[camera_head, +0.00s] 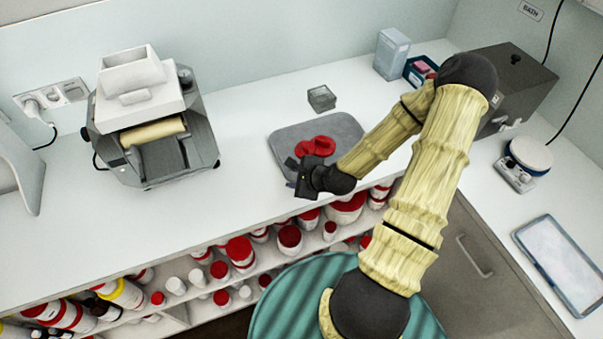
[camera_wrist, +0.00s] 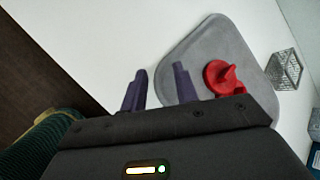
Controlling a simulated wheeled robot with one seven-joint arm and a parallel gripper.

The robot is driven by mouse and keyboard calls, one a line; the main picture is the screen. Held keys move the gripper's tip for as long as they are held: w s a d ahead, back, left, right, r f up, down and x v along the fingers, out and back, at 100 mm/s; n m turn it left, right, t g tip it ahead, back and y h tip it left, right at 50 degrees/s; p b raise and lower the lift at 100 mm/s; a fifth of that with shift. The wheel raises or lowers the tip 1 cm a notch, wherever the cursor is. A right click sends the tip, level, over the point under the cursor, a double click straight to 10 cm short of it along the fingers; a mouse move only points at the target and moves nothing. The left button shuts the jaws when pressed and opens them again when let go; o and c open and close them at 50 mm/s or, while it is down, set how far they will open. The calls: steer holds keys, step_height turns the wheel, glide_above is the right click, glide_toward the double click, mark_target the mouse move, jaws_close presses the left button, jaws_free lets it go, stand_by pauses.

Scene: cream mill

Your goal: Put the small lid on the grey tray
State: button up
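The grey tray (camera_head: 342,127) lies flat on the white bench; it also shows in the wrist view (camera_wrist: 205,45). Red lid-like pieces (camera_head: 322,145) lie close together on the tray, and they show in the wrist view (camera_wrist: 220,75) as a flat disc with another red piece against it. I cannot tell for sure which one is the small lid. My gripper (camera_head: 300,178) is over the tray's front left edge, beside the red pieces. In the wrist view its two fingers (camera_wrist: 160,87) are apart, with nothing between them. The gripper body hides part of the red pieces' near side.
A small clear box (camera_head: 321,98) stands behind the tray. A cream mill (camera_head: 150,115) stands at the left. A blue box (camera_head: 420,70) and a dark grey machine (camera_head: 515,85) are at the right. Jars with red lids (camera_head: 240,250) fill shelves below. The bench between mill and tray is clear.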

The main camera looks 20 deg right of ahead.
steer(key=n, duration=0.1)
steer(key=s+n+g, duration=0.1)
steer(key=n, duration=0.1)
steer(key=s+a+n+g, duration=0.1)
steer(key=n, duration=0.1)
steer(key=shift+s+r, duration=0.15)
steer(key=shift+r, duration=0.1)
steer(key=s+r+n+g+h, duration=0.2)
steer(key=s+r+n, duration=0.3)
steer(key=r+n, duration=0.3)
steer(key=s+a+r+n+g+h, duration=0.1)
steer(key=s+r+n, duration=0.4)
steer(key=r+n, duration=0.4)
steer(key=shift+a+g+h, duration=0.3)
steer(key=shift+g+h, duration=0.1)
steer(key=shift+w+f, duration=0.1)
